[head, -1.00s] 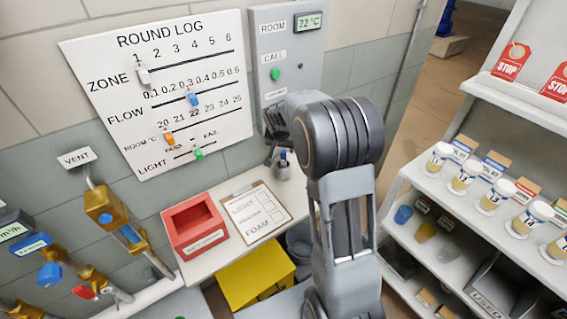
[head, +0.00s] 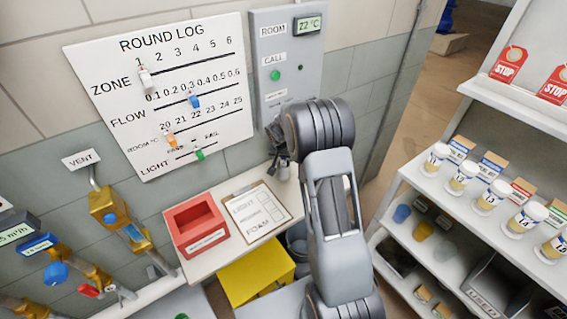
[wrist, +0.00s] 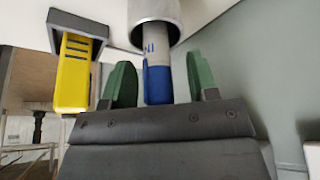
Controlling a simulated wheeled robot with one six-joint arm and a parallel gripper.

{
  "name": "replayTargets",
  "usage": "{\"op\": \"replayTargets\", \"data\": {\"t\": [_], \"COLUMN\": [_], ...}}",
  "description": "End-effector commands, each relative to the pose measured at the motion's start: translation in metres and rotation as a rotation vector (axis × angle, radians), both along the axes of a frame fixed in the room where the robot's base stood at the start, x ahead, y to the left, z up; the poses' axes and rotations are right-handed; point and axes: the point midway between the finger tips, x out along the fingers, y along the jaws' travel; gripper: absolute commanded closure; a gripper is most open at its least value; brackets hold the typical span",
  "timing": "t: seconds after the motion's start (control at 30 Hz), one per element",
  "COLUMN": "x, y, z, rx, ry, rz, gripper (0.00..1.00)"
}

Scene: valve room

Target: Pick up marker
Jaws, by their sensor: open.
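The marker (wrist: 157,84), pale grey with a blue end, shows in the wrist view sticking out of a round grey metal cup (wrist: 154,10). My gripper (wrist: 162,74) is open, with one green finger on each side of the marker and a visible gap on both sides. In the head view the cup (head: 284,172) stands at the back of the white table, by the wall. There my gripper (head: 278,143) is just above the cup, and the marker is hidden or too small to make out.
A yellow object (wrist: 73,75) in a dark grey holder is left of my fingers in the wrist view. A red open box (head: 195,225) and a clipboard (head: 257,210) lie on the table. The wall panel (head: 287,60) is close behind; shelves with jars stand at right.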

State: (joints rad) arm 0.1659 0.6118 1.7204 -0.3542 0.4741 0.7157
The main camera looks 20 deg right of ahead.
Motion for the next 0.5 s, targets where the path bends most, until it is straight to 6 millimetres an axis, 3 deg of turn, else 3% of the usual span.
{"op": "replayTargets", "data": {"t": [0.1, 0.5], "x": [0.0, -0.0002], "y": [0.0, 0.0001], "z": [0.0001, 0.0002], "rx": [0.0, 0.0], "ry": [0.0, 0.0], "rz": [0.0, 0.0], "gripper": [0.47, 0.85]}}
